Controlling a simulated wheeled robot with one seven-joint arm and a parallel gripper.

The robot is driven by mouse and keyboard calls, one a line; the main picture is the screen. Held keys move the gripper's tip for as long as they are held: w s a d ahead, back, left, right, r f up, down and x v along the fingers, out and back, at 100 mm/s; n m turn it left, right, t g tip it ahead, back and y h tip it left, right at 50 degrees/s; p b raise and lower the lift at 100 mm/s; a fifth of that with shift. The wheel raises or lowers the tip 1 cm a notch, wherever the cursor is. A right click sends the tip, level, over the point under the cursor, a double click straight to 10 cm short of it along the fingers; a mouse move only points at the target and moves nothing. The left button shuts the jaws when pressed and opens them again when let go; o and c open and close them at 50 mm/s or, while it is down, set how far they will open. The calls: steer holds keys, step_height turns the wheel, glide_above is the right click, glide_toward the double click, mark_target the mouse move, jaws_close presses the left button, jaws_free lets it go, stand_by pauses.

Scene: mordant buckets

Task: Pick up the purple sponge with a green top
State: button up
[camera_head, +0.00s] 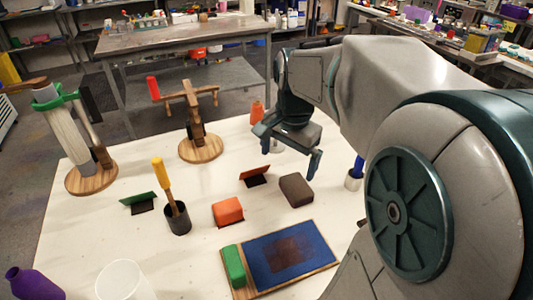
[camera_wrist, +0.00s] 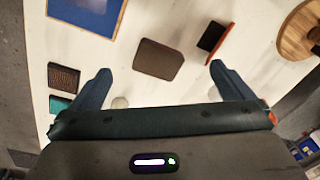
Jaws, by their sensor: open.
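I cannot make out a clearly purple sponge with a green top in either view. A dark brown-grey block (camera_head: 296,190) lies on the white table, and in the wrist view the same dark block (camera_wrist: 158,60) lies between and beyond the fingertips. Another brown textured block (camera_wrist: 63,77) with a teal piece (camera_wrist: 60,104) beside it is at the left of the wrist view; I cannot tell what it is. My gripper (camera_head: 290,161) is open and empty above the table, behind the dark block. Its two fingers also show in the wrist view (camera_wrist: 160,72).
A wooden stand (camera_head: 200,150) is behind. My arm hides the table's right side.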

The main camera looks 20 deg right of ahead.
steer(key=w+d+m+g, duration=0.1)
steer(key=w+d+m, duration=0.3)
steer(key=d+m, duration=0.1)
steer(key=b, duration=0.1)
glide_above(296, 185)
steer(key=shift+m, duration=0.4)
step_height(296, 185, down, 8)
steer(key=shift+w+f, duration=0.15)
steer(key=shift+f, duration=0.1)
steer(key=f, duration=0.5)
steer(key=shift+s+f, duration=0.25)
steer(key=shift+f, duration=0.05)
steer(key=c, duration=0.9)
steer(key=shift+o, duration=0.2)
steer(key=shift+r, duration=0.1)
